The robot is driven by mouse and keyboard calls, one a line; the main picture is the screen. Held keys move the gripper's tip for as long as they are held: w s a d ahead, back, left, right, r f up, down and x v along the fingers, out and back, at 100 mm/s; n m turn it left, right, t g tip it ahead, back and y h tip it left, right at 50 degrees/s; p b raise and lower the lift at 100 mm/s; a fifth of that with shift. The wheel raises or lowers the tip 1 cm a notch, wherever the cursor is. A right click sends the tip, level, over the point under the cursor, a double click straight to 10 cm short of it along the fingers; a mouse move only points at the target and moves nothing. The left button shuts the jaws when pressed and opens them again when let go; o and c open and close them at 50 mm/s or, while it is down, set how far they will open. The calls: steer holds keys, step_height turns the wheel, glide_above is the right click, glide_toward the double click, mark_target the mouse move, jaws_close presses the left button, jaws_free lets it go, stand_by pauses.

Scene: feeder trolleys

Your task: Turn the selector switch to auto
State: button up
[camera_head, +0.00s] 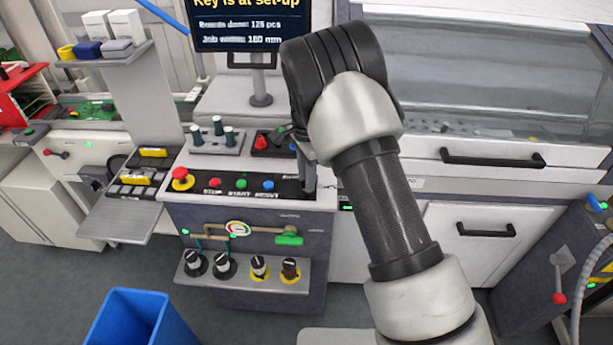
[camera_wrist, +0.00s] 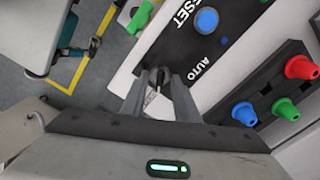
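The selector switch (camera_wrist: 158,76) shows in the wrist view as a small dark round part with a pale piece at it, beside the printed word AUTO on the black panel strip. My gripper (camera_wrist: 159,84) has its two fingers apart, one on each side of the switch. I see no clear contact between fingers and switch. In the head view my gripper (camera_head: 308,172) points down at the right end of the console's button strip (camera_head: 225,187), and my arm and gripper hide the switch there. The screen (camera_head: 248,22) reads "Key is at set-up".
Red, green and blue buttons and a red mushroom button (camera_head: 181,177) lie left of my gripper. Pegs on a grey block (camera_head: 215,138) and a black holder (camera_head: 268,143) with coloured pieces stand behind. Knobs (camera_head: 258,267) line a lower shelf. A blue bin (camera_head: 140,318) stands on the floor.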

jaws_close()
steer(key=shift+n, duration=0.3)
steer(key=n+b, duration=0.2)
steer(key=n, duration=0.3)
steer(key=n+b, duration=0.1)
steer(key=n, duration=0.5)
stand_by(0.4)
steer(key=shift+n, duration=0.3)
jaws_free()
